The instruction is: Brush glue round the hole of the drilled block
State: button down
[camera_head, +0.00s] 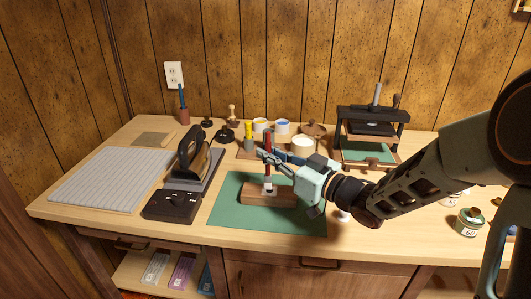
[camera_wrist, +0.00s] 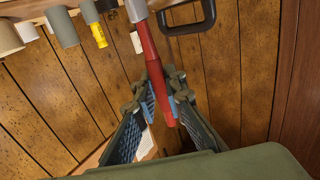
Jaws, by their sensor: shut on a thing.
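My gripper (camera_head: 272,157) is shut on a red-handled brush (camera_head: 268,172) and holds it about upright. The brush's pale lower end is at the brown wooden block (camera_head: 284,196), near its left-middle; I cannot tell whether it touches. The block lies on the green mat (camera_head: 228,213). Its hole is not clearly visible; the brush end covers that part. In the wrist view the red handle (camera_wrist: 155,68) and its grey ferrule (camera_wrist: 137,10) show between my two fingers (camera_wrist: 160,98). No glue can be made out on the block.
Pots, a yellow-topped tool (camera_head: 248,139) and a white pot (camera_head: 302,146) stand behind the mat. A dark press (camera_head: 372,130) is at back right, jars (camera_head: 470,222) at right.

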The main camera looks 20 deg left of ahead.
jog(key=d, duration=0.1)
jog(key=w+d, duration=0.1)
jog(key=d, duration=0.1)
jog(key=shift+d+p, duration=0.25)
jog(key=shift+p, duration=0.15)
dwell(0.5)
jog(key=shift+a, duration=0.1)
jog(key=shift+s+a, duration=0.2)
jog(key=shift+a, duration=0.3)
jog(key=shift+s+a, duration=0.15)
jog(key=shift+a, duration=0.35)
jog(key=shift+a, duration=0.1)
jog(key=shift+s+a, duration=0.2)
jog(key=shift+a, duration=0.45)
jog(key=shift+s+a+b, duration=0.25)
jog(key=shift+a+b, duration=0.15)
jog(key=shift+a, duration=0.75)
